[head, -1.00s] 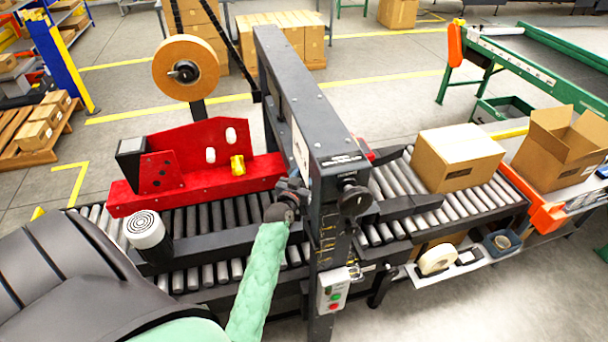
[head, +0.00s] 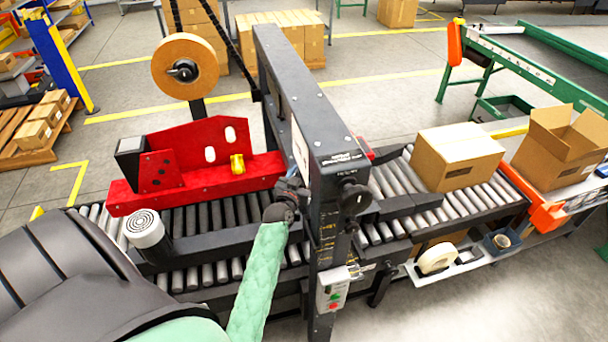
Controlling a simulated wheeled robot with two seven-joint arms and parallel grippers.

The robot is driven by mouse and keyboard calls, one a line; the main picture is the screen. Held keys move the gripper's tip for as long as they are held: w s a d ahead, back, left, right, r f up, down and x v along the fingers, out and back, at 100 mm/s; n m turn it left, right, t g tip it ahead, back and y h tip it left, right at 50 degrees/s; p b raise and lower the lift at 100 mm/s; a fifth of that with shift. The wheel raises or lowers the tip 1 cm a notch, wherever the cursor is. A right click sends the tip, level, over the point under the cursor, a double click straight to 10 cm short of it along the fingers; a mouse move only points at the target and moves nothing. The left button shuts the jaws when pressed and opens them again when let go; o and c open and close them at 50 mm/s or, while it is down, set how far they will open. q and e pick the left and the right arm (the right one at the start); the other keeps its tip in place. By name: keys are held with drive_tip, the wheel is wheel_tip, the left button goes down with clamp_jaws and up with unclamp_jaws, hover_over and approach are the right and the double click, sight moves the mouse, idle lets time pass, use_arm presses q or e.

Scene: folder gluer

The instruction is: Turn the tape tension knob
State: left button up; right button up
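The tape roll (head: 205,62) stands upright on a post above the red tape head (head: 205,165). A dark hub knob (head: 183,71) sits at its centre; I cannot tell for sure that this is the tension knob. Another round black knob (head: 354,198) is on the near face of the machine's dark column. My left arm, in a mint sleeve, reaches up from the bottom. Its dark wrist and gripper (head: 289,192) are close against the column's left side, below and right of the tape roll. The fingers are small and partly hidden, so their opening is unclear. My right gripper is out of view.
The dark column and crossbar (head: 305,90) stand over the roller conveyor (head: 485,200). A closed carton (head: 455,160) rests on the rollers at right. A switch box (head: 333,290) hangs on the column. A white-topped cylinder (head: 146,230) stands at left.

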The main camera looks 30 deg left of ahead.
use_arm(q)
drive_tip(key=b+v, duration=0.3)
drive_tip(key=v, duration=0.4)
drive_tip(key=shift+s, duration=0.2)
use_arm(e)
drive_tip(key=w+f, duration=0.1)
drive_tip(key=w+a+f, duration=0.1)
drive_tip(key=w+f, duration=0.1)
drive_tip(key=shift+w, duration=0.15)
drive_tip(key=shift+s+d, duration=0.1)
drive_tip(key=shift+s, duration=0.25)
